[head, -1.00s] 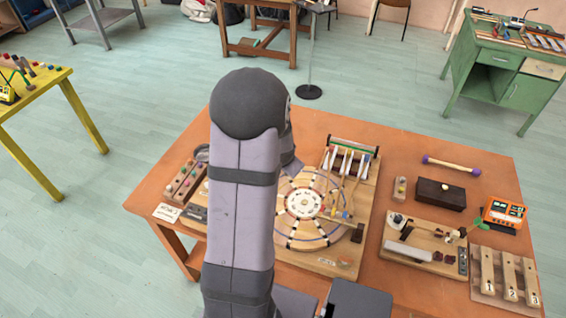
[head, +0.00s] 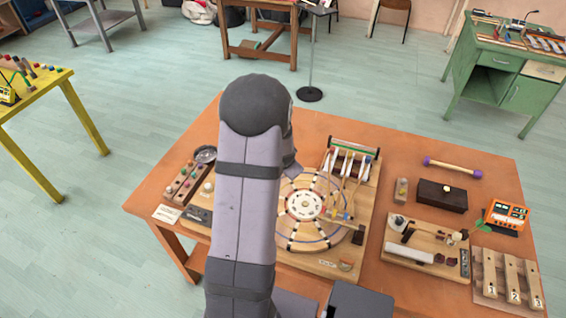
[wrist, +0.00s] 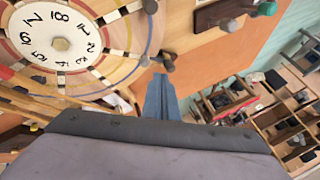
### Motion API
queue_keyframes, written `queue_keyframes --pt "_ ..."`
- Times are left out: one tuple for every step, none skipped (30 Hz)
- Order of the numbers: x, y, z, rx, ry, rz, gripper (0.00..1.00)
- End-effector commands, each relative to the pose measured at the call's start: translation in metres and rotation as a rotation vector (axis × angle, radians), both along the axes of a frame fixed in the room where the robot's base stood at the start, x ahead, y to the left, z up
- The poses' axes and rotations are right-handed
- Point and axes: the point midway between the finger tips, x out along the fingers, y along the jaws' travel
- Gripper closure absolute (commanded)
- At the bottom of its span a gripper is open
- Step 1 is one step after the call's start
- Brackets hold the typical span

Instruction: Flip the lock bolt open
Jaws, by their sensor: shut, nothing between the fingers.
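A numbered dial wheel (head: 305,206) lies on a wooden board on the orange table, and it fills the upper left of the wrist view (wrist: 60,45). A small dark peg-like piece (wrist: 167,62) stands at the wheel's rim in the wrist view. It may be the lock bolt, but I cannot tell for sure. My gripper (wrist: 160,80) is shut and empty, its blue-grey fingertips just beside this piece. I cannot tell whether they touch it. In the head view my arm hides the fingertips and the board's left part.
A rack with coloured pegs (head: 187,181) and a round dish (head: 205,154) lie left of my arm. A frame with upright bars (head: 353,160) stands behind the wheel. A dark box (head: 442,196), a purple-ended stick (head: 452,167) and an orange device (head: 506,215) are to the right.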

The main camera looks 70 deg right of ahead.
Motion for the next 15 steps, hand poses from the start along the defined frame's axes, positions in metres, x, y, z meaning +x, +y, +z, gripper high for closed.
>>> queue_keyframes --pt "0.002 -0.005 -0.008 0.001 0.0 0.0 1.0" --pt "0.002 -0.007 -0.013 0.003 0.001 0.0 1.0" --pt "0.004 -0.01 -0.017 0.001 0.0 0.0 1.0" --pt "0.004 -0.013 -0.019 0.003 0.001 0.0 1.0" --pt "0.005 -0.015 -0.022 0.002 0.001 0.0 1.0" --pt "0.006 -0.018 -0.027 0.003 0.001 0.0 1.0" --pt "0.006 -0.02 -0.029 0.003 0.001 0.0 1.0" --pt "0.007 -0.022 -0.033 0.003 0.001 0.0 1.0" --pt "0.008 -0.025 -0.035 0.002 0.001 0.0 1.0" --pt "0.008 -0.027 -0.037 0.001 0.0 0.0 1.0" --pt "0.009 -0.028 -0.039 0.001 0.001 0.001 1.0" --pt "0.01 -0.03 -0.042 0.001 0.001 0.001 1.0" --pt "0.01 -0.031 -0.044 0.001 0.001 0.001 1.0" --pt "0.01 -0.033 -0.045 0.001 0.0 0.001 1.0" --pt "0.011 -0.034 -0.047 0.0 0.001 0.001 1.0"
